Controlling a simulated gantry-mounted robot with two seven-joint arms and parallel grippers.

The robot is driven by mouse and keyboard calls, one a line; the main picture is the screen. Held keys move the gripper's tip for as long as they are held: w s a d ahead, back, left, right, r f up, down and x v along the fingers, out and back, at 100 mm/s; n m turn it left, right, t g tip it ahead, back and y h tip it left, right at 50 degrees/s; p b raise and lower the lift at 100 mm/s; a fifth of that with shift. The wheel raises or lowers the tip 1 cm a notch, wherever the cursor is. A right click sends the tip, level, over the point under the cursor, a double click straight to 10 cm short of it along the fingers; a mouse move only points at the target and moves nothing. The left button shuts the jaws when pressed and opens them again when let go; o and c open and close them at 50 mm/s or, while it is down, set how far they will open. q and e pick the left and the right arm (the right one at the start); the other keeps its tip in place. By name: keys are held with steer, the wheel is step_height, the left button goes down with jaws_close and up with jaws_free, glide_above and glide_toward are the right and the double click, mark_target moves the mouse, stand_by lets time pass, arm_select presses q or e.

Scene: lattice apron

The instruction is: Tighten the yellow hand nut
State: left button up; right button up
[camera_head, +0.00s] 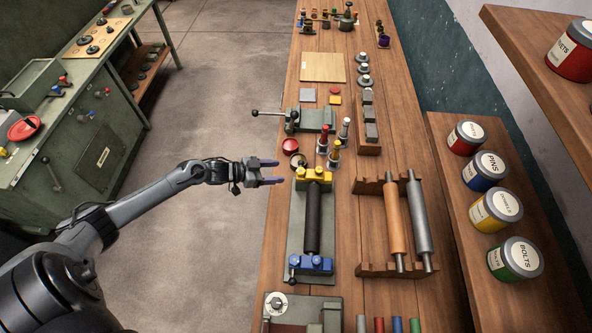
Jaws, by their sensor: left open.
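A green fixture plate (296,235) lies on the wooden bench and carries a dark roller (313,218) between a yellow end block (314,185) and a blue end block (310,264). Small yellow knobs (300,172) stand on the yellow block; which of them is the yellow hand nut I cannot tell at this size. My left gripper (279,171) is open and empty, with its two dark fingers pointing right toward the yellow block. It looks just left of the block and apart from it, around the bench's left edge. My right gripper is not in view.
A green vise (312,118) sits farther back. Open floor lies left of the bench.

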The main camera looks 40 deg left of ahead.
mark_target(297, 171)
arm_select(q)
steer(key=x, duration=0.8)
steer(key=shift+w+d+f, duration=0.1)
steer(key=shift+w+d, duration=0.1)
steer(key=shift+w, duration=0.05)
steer(key=c, duration=1)
steer(key=b, duration=0.1)
steer(key=m+h+b, duration=0.1)
steer(key=b, duration=0.1)
steer(key=shift+w+a+f+g, duration=0.15)
steer(key=shift+f+g, duration=0.1)
steer(key=shift+g, duration=0.15)
steer(key=shift+c, duration=0.2)
steer(key=shift+r+m+h, duration=0.1)
steer(key=shift+m+h, duration=0.2)
steer(key=shift+r, duration=0.15)
steer(key=o, duration=1)
steer(key=shift+o, duration=0.2)
